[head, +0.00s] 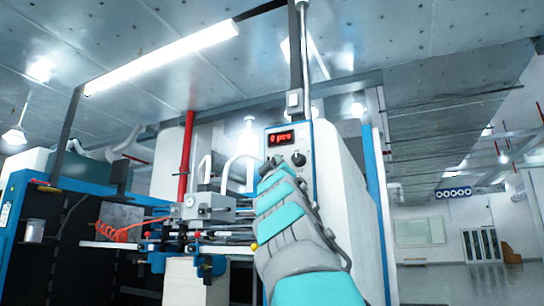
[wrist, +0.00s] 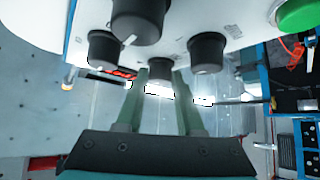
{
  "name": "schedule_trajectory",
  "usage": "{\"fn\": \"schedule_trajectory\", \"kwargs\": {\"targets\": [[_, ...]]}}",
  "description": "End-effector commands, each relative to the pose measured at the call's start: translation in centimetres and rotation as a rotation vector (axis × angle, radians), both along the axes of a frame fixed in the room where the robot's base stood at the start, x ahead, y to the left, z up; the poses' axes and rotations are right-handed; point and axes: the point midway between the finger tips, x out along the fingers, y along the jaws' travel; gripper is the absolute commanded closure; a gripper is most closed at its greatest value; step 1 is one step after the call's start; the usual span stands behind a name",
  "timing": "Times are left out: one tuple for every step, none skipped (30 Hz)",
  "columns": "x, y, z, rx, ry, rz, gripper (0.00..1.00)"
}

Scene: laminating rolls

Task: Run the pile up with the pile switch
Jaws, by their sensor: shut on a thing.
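The control panel (head: 311,180) is on the front of a tall white machine housing. It has a red display (head: 281,138) reading "0 pcs" and a black knob below it (head: 299,159). My gripper (head: 270,167) is up against the panel and hides its lower left part. In the wrist view the panel (wrist: 226,22) carries several black knobs and a green button (wrist: 297,15). My two gripper fingers (wrist: 160,74) are shut on a small black knob (wrist: 159,67), which sits between the fingertips. The labels are too small to read, so I cannot tell which knob is the pile switch.
Other knobs stand close around the held one, including a large one (wrist: 139,20) and one to its right (wrist: 207,52). The feeder head (head: 205,207) and an orange coiled hose (head: 120,232) are on the left. Open floor (head: 460,280) lies at the right.

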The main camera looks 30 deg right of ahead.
Motion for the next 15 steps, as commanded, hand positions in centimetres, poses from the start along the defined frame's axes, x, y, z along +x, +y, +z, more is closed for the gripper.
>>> {"fn": "schedule_trajectory", "kwargs": {"targets": [[-0.03,-0.08,0.56,-0.009,0.015,-0.001,1.00],[0.03,-0.14,0.48,-0.014,0.024,-0.002,1.00],[0.02,-0.18,0.50,-0.020,0.033,-0.001,1.00],[-0.02,-0.18,0.51,-0.025,0.039,-0.002,1.00],[-0.03,-0.19,0.49,-0.030,0.044,-0.002,1.00],[-0.04,-0.19,0.44,-0.036,0.052,-0.002,1.00],[-0.06,-0.18,0.40,-0.040,0.058,-0.002,1.00],[-0.10,-0.14,0.41,-0.045,0.061,-0.001,1.00],[-0.15,-0.11,0.42,-0.050,0.066,0.000,1.00],[-0.18,-0.09,0.41,-0.053,0.069,0.001,1.00],[-0.20,-0.08,0.40,-0.056,0.071,0.000,1.00],[-0.21,-0.09,0.33,-0.058,0.076,0.001,1.00],[-0.19,-0.10,0.27,-0.060,0.079,0.001,1.00],[-0.18,-0.11,0.19,-0.061,0.081,0.000,1.00],[-0.14,-0.14,0.09,-0.063,0.085,0.000,1.00]]}}
